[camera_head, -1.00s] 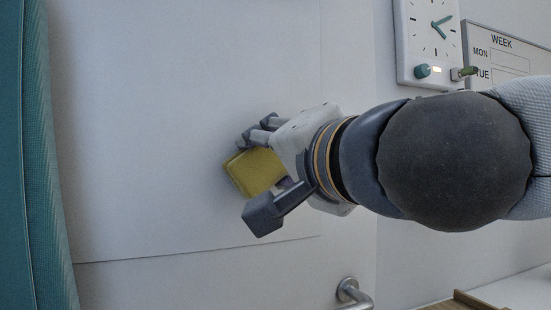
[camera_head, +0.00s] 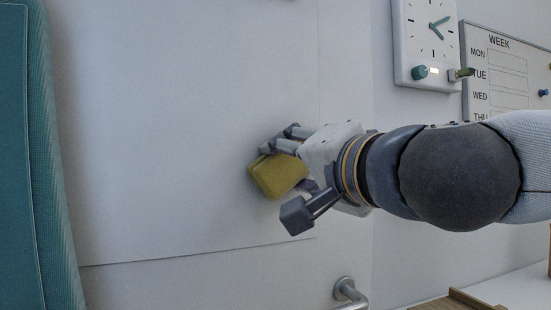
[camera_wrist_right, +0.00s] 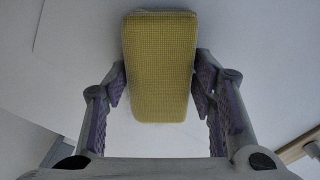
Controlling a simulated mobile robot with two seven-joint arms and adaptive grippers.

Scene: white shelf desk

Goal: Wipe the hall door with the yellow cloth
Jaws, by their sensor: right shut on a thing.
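The yellow cloth (camera_head: 279,176) looks like a thick folded pad. My right gripper (camera_head: 281,182) is shut on it and holds it at the white door (camera_head: 160,130). In the right wrist view the cloth (camera_wrist_right: 159,65) sits between the two fingers of the gripper (camera_wrist_right: 159,85), with its far part reaching past the fingertips. The door's surface fills the middle of the head view. I cannot tell whether the cloth touches the door. My left gripper is not in view.
A metal door handle (camera_head: 348,292) is below the gripper. A clock panel (camera_head: 427,42) and a week board (camera_head: 505,75) hang on the wall at the upper right. A teal curtain-like surface (camera_head: 30,160) runs down the left edge. A wooden edge (camera_head: 460,300) shows at the lower right.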

